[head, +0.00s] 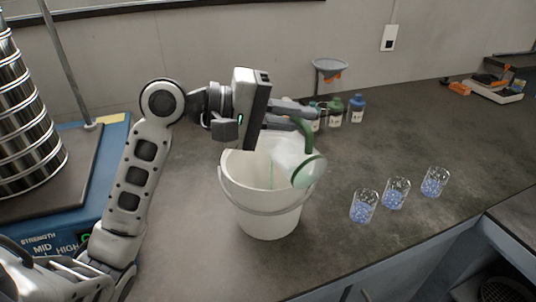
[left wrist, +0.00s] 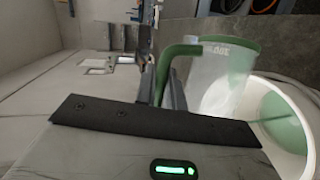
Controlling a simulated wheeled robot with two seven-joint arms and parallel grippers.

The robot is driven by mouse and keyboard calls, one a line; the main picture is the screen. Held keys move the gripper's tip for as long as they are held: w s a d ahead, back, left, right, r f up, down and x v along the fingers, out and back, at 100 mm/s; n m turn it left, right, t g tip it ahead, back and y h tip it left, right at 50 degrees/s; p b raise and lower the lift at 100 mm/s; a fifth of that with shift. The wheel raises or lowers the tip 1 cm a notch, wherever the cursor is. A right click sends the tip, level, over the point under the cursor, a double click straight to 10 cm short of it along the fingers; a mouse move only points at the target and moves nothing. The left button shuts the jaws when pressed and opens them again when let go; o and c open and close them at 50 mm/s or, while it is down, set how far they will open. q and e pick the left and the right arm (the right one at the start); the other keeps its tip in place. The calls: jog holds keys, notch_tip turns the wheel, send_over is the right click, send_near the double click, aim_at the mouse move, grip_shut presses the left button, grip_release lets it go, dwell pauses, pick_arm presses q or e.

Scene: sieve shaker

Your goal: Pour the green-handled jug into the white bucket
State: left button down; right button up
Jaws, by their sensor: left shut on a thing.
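The jug (head: 290,157) is clear with green trim. It is tipped well over, above the mouth of the white bucket (head: 267,215). Its green-ringed end points to the lower right. My left gripper (head: 308,112) is shut on the green handle (head: 305,136). In the left wrist view the jug (left wrist: 212,85) hangs beside the bucket's rim (left wrist: 312,98), with its handle (left wrist: 183,50) at the fingers. A thin pale green streak shows inside the bucket, and a green patch lies in it in the wrist view. My right gripper is not in view.
Three glass beakers with blue contents (head: 395,194) stand right of the bucket. Small bottles (head: 335,112) and a funnel on a stand (head: 330,70) are behind. A sieve stack (head: 30,130) on a blue shaker stands left. The counter's front edge runs below.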

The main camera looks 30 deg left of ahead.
pick_arm(q)
jog(key=shift+w+a, duration=0.15)
jog(key=shift+a, duration=0.05)
